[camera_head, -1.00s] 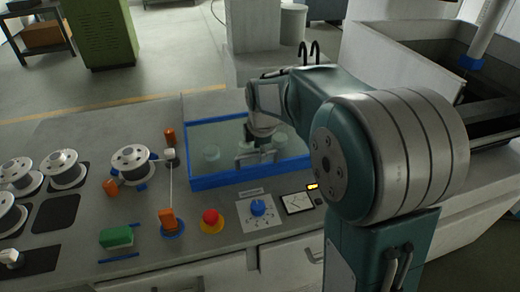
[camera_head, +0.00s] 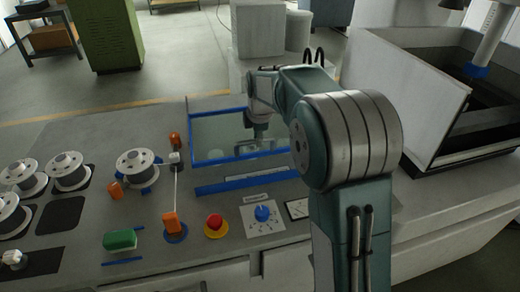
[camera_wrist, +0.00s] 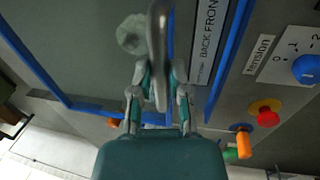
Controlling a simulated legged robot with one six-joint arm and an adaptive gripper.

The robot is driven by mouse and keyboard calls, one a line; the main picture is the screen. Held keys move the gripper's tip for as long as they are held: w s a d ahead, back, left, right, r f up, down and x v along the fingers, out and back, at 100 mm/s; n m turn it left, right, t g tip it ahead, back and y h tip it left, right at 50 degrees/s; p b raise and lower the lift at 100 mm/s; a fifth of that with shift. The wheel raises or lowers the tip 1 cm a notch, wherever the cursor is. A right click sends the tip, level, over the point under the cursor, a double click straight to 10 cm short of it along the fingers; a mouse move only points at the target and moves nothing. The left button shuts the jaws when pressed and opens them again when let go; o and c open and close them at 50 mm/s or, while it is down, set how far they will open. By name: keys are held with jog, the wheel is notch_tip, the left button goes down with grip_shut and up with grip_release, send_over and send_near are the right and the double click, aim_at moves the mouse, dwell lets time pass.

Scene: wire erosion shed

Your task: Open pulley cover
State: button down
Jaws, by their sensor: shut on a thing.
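The pulley cover, a clear panel in a blue frame (camera_head: 238,157), lies over the bench in the head view. My gripper (camera_head: 257,140) is above its front part. In the wrist view, my gripper (camera_wrist: 160,78) is shut on the grey bar handle (camera_wrist: 158,40) of the cover. The blue frame also shows in the wrist view (camera_wrist: 40,65). A pale round part (camera_wrist: 131,34), possibly a pulley, shows beside the handle. A bare strip with a blue-edged front rail (camera_head: 245,184) lies in front of the cover, apart from its front edge.
A red button (camera_head: 215,221), a blue tension knob (camera_head: 262,213), an orange guide (camera_head: 172,222) and a green block (camera_head: 120,239) stand in front and to the left. Several spools, one nearest the cover (camera_head: 139,161), sit left. An open grey tank (camera_head: 400,105) stands right.

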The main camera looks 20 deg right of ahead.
jog(key=w, duration=1.4)
jog(key=shift+w+d, duration=0.25)
jog(key=shift+w, duration=0.1)
jog(key=c, duration=0.6)
grip_release()
jog(key=shift+d, duration=0.1)
jog(key=shift+a+r, duration=0.2)
jog(key=shift+r, duration=0.1)
notch_tip(320, 180, up, 7)
jog(key=s, duration=0.1)
jog(key=shift+s+d+f, duration=0.15)
